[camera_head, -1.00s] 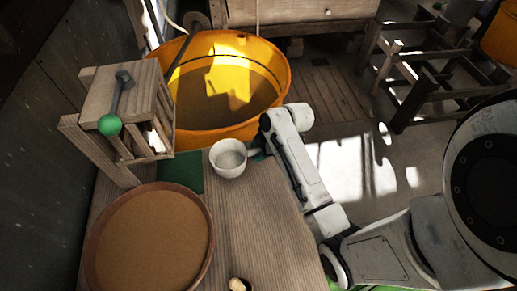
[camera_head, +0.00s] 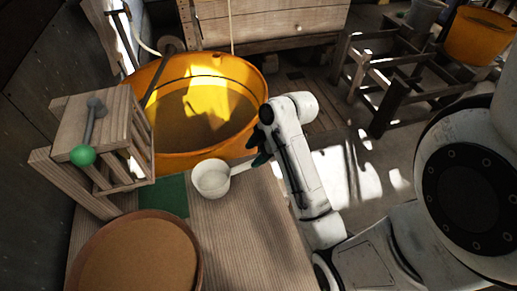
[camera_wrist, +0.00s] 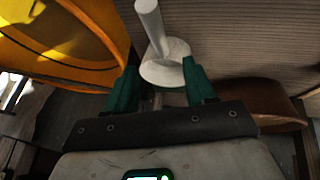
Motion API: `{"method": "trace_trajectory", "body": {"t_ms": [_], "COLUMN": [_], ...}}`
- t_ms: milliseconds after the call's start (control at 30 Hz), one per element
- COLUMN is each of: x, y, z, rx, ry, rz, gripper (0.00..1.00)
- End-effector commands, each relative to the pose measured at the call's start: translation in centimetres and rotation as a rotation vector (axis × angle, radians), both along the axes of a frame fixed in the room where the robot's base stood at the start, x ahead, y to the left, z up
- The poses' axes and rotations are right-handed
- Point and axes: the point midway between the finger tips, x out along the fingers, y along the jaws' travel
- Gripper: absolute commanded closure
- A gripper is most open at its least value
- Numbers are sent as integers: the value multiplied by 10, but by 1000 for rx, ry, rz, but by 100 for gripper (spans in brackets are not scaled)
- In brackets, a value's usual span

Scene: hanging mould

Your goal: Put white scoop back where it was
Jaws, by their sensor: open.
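The white scoop (camera_head: 211,180) sits upright on the wooden table, just right of a green square mat (camera_head: 164,196). Its short white handle points right and up toward my gripper (camera_head: 260,156). In the wrist view, a white rod and round white part of the scoop (camera_wrist: 165,66) show at and beyond the fingertips. The two teal fingers of my gripper (camera_wrist: 160,80) are spread apart there. They are not closed on the scoop. From the head view, the fingers are partly hidden by my wrist.
A yellow tub (camera_head: 205,105) stands behind the table. A wooden stand with a green-knobbed lever (camera_head: 84,154) is at the left. A round brown tray (camera_head: 135,255) fills the front left. A wooden frame (camera_head: 385,85) stands on the floor at the right.

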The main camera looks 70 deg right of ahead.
Motion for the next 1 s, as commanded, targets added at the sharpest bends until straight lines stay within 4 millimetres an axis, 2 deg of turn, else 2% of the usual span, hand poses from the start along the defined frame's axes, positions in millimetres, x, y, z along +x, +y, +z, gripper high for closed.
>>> {"method": "trace_trajectory", "body": {"t_ms": [133, 267, 367, 467, 600, 700, 833, 1000], "x": [-7, -8, -6, -8, -24, -42, -67, -89], "y": [-2, 7, 32, 70, 119, 146, 168, 178], "z": [13, 13, 3, -12, -32, -43, -52, -55], "rx": [-2, 16, 58, 111, 157, 161, 137, 99], "ry": [-1, 15, 57, 130, 245, 317, 379, 406], "rz": [0, -15, -66, -156, -315, -435, -580, -716], "gripper": [45, 45, 45, 45, 45, 45, 45, 45]}}
